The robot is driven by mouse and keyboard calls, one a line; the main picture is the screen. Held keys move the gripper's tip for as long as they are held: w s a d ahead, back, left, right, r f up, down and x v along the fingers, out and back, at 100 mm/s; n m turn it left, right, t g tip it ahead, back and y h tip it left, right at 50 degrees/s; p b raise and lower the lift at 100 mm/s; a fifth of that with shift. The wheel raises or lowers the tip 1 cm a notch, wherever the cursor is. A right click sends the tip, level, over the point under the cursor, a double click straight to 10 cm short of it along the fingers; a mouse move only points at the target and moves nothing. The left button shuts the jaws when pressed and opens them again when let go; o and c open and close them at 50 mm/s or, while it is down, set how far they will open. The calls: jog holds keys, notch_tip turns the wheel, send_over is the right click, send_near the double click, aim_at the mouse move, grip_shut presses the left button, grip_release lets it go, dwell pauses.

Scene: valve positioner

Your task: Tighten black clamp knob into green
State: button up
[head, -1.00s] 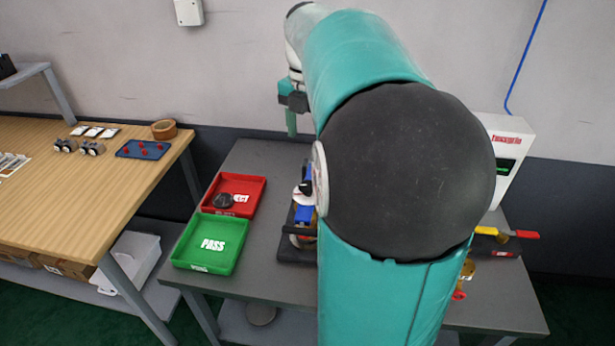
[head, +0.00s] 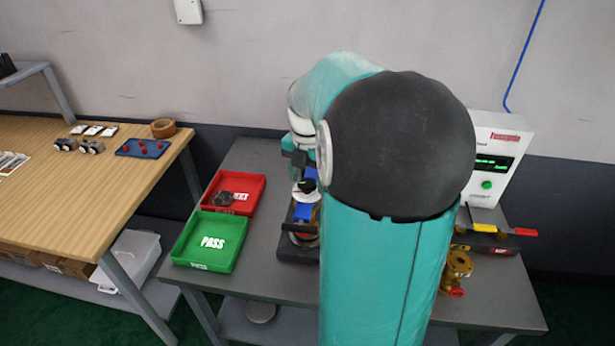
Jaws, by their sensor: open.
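The clamp fixture (head: 293,250), a dark base with blue, white and brass-coloured parts, stands on the grey table right of the trays. A small black knob-like part (head: 306,186) sits on top of it, above a blue block (head: 304,212); I cannot tell surely that it is the clamp knob. No green zone shows on the fixture at this size. My gripper (head: 293,170) is open, just above and behind the black part, and partly hidden by my arm. I cannot tell if it touches the knob. My arm also covers the fixture's right side.
A red tray (head: 254,186) holding a dark round part (head: 223,200) and an empty green PASS tray (head: 236,246) are on the left. A white tester (head: 500,150) with a green-lit screen, a yellow-and-red-handled valve (head: 485,228) and a brass fitting (head: 458,264) are on the right.

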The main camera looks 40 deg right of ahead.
jog(key=c, duration=1)
jog(key=shift+o, duration=0.2)
jog(key=shift+m, duration=0.3)
